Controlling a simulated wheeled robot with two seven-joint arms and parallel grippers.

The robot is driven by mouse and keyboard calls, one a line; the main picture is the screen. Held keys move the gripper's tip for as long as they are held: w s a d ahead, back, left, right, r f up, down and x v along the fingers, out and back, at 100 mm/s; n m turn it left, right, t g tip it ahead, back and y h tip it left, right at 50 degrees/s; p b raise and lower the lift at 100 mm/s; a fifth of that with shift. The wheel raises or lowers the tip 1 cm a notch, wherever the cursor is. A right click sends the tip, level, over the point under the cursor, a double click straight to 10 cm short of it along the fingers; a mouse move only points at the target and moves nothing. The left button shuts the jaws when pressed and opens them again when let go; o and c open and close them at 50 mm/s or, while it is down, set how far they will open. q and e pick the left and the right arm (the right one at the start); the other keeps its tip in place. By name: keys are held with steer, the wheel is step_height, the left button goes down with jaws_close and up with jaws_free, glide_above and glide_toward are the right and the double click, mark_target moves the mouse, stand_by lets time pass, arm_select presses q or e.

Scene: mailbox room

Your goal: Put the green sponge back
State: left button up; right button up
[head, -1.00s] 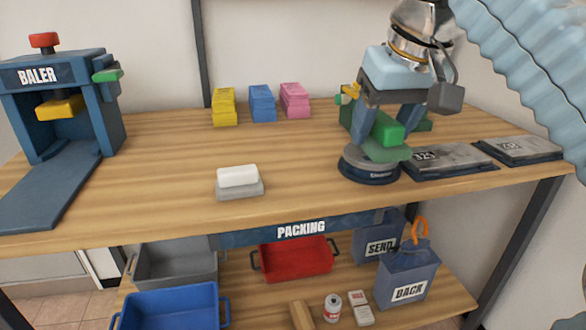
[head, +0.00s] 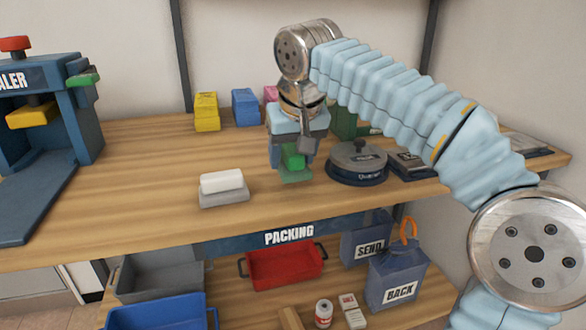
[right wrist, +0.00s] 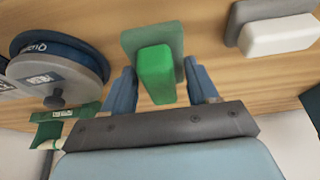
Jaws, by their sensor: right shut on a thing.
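The green sponge (head: 293,157) is a bright green block on a wider, duller green base (head: 296,177). It hangs below my right gripper (head: 291,150), left of the round dark disc on the packing table. In the right wrist view the green block (right wrist: 155,74) lies between the two blue fingers, with the base (right wrist: 135,40) behind it. My right gripper is shut on it. I cannot tell whether the base touches the tabletop. My left gripper is not in view.
A white block on a grey base (head: 223,188) stands to the left. The round disc (head: 357,165) and grey plates (head: 410,162) are to the right. Yellow (head: 206,111) and blue blocks (head: 245,107) stand at the back. The baler (head: 60,110) is far left. Bare wood lies between.

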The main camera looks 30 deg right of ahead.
mark_target(293, 168)
steer(key=shift+s+f, duration=0.1)
steer(key=shift+f, duration=1.25)
steer(key=shift+f, duration=0.1)
steer(key=o, duration=1)
steer(key=shift+r, duration=0.25)
steer(key=p+v, duration=0.2)
steer(key=v, duration=0.9)
steer(key=shift+s+r, duration=0.2)
steer(key=shift+r, duration=0.1)
